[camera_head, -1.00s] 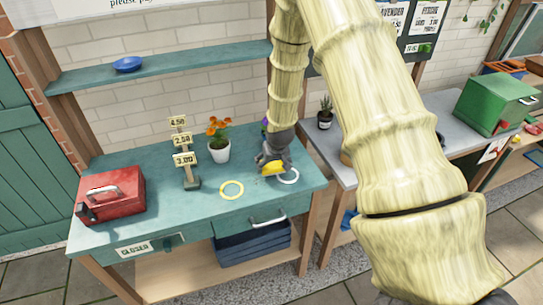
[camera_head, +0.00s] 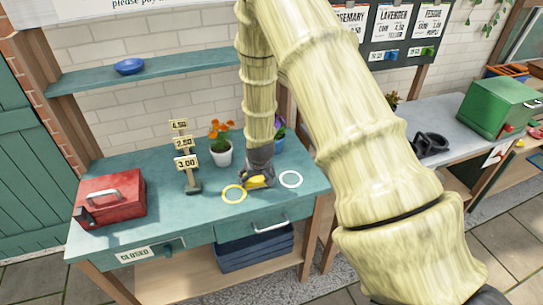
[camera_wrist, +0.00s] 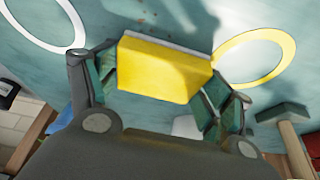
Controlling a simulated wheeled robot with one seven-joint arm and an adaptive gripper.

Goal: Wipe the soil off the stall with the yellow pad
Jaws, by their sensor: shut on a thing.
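My gripper (camera_head: 258,174) is shut on the yellow pad (camera_head: 257,183), low over the teal stall top (camera_head: 130,174), between a yellow ring (camera_head: 234,194) and a white ring (camera_head: 291,179). In the wrist view the pad (camera_wrist: 163,72) is gripped between both fingers of my gripper (camera_wrist: 160,85), its broad yellow face toward the camera. Whether it touches the stall top is unclear. Dark patches show on the teal surface beyond the pad in the wrist view; I cannot tell soil from shadow. In the head view my gripper and the pad hide the surface beneath them.
A white pot with orange flowers (camera_head: 221,150) and a price stand (camera_head: 186,165) are left of my gripper. A purple-flowered plant (camera_head: 279,131) is close behind it, partly hidden. A red box (camera_head: 110,199) sits at far left. The stall's front middle is clear.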

